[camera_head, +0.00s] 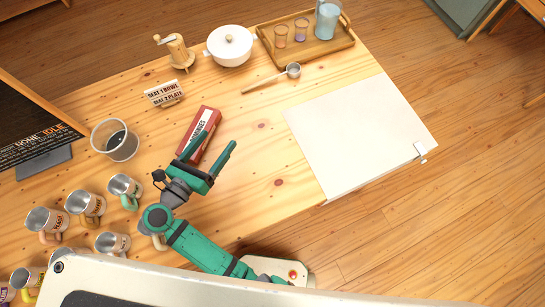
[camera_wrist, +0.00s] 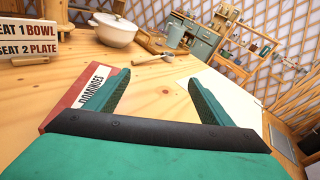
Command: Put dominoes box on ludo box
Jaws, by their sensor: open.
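The dominoes box (camera_head: 208,119) is red with a white label and lies on the wooden table. It also shows in the wrist view (camera_wrist: 73,98), reading "DOMINOES", partly hidden behind my left finger. My gripper (camera_head: 217,146) is open and empty. In the wrist view (camera_wrist: 160,80) bare table shows between its fingers, and the box lies to the left of them. A large flat white slab (camera_head: 360,135) lies at the table's right end, with a small white tab at its corner. I see no ludo label, so I cannot tell whether it is the ludo box.
A white pot (camera_head: 230,46), a grinder (camera_head: 176,52), a wooden tray (camera_head: 335,48) with cups and a jug, and a scoop (camera_head: 272,78) stand at the back. A seat sign (camera_head: 164,92), a clear cup (camera_head: 114,140) and several mugs (camera_head: 86,204) are left. The table between box and slab is clear.

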